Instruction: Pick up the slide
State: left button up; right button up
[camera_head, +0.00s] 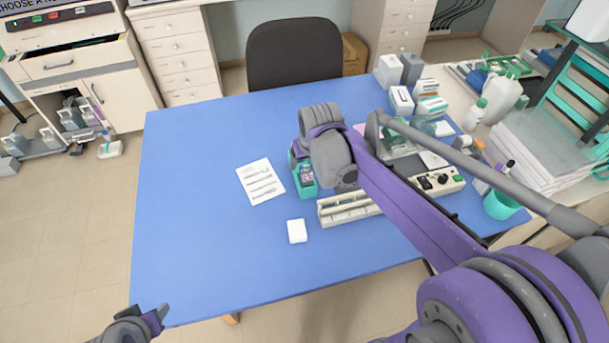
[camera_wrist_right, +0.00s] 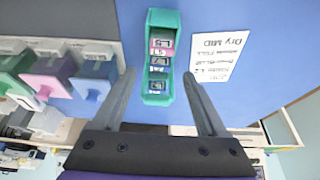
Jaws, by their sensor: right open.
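A teal slide holder (camera_wrist_right: 176,25) stands in the upper middle of the right wrist view, with several labelled slides (camera_wrist_right: 158,64) in a row inside it. In the head view the holder (camera_head: 297,181) shows beside my right wrist, partly covered by it. My right gripper (camera_wrist_right: 158,76) is open and empty. Its fingers lie on either side of the holder's near part in the wrist view, apart from it; the height gap is unclear. In the head view my right wrist hides the fingers. My left gripper (camera_head: 156,318) is at the lower left table edge, its jaws unclear.
A printed paper sheet (camera_head: 261,182) lies left of the holder on the blue table (camera_head: 200,220). A cream rack (camera_head: 347,207) and small white block (camera_head: 297,231) are in front. Coloured staining jars (camera_wrist_right: 50,85) stand beside the holder. The table's left half is clear.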

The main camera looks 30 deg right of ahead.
aim_at(305, 166)
jog(key=x, duration=0.3)
jog(key=shift+w+f, duration=0.2)
jog(key=shift+c, duration=0.2)
grip_shut()
